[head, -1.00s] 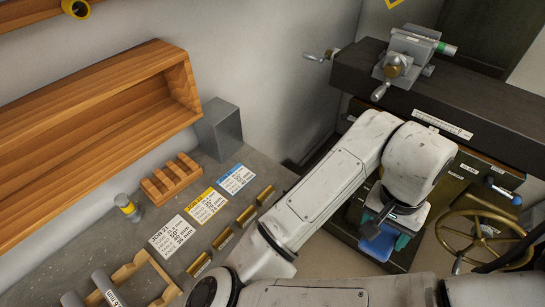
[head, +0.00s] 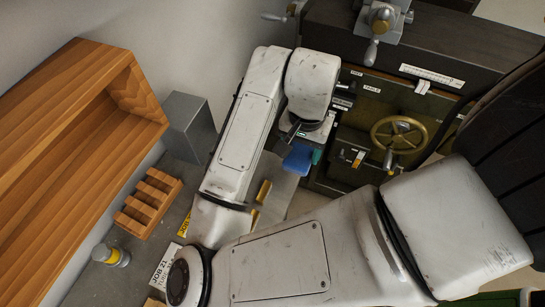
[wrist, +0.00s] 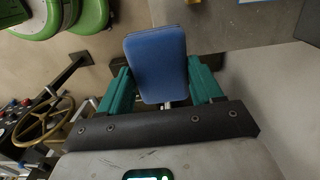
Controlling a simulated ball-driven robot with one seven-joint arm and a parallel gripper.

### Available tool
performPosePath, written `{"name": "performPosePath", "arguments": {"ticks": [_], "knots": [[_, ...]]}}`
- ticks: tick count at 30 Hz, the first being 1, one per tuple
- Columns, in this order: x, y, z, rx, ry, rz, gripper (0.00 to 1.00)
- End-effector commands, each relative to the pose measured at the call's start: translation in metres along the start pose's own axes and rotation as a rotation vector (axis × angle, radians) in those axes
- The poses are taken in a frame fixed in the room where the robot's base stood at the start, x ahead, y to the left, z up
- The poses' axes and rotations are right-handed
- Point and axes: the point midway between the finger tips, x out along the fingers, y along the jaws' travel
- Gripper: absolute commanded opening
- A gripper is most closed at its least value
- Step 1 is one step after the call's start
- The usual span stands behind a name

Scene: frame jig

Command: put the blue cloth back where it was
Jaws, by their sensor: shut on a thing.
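The blue cloth (wrist: 157,62) is a flat blue pad, held between the two green fingers of my gripper (wrist: 160,85) in the wrist view. In the head view the blue cloth (head: 297,160) hangs in the air below my wrist, past the grey bench's right end. My gripper (head: 308,154) is shut on it and partly hidden by my wrist. I cannot tell where the cloth was before.
A grey bench carries a slotted wooden rack (head: 147,203), a yellow-banded bottle (head: 110,255), job cards and a grey box (head: 188,126). A wooden shelf (head: 90,120) hangs on the wall. A machine with a brass handwheel (head: 398,140) stands to the right.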

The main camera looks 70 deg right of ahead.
Motion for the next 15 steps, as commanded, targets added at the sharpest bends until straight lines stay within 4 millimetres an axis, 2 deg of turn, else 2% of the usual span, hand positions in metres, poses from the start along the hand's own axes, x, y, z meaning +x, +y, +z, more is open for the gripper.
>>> {"name": "performPosePath", "arguments": {"ticks": [2, 6, 10, 15], "knots": [[0.005, -0.019, -0.001, -0.006, -0.005, 0.001, 0.41], [0.032, -0.040, -0.003, -0.004, -0.003, 0.003, 0.41], [0.050, -0.054, -0.005, -0.001, -0.002, 0.001, 0.41], [0.061, -0.062, -0.006, 0.001, 0.000, 0.002, 0.41]]}}
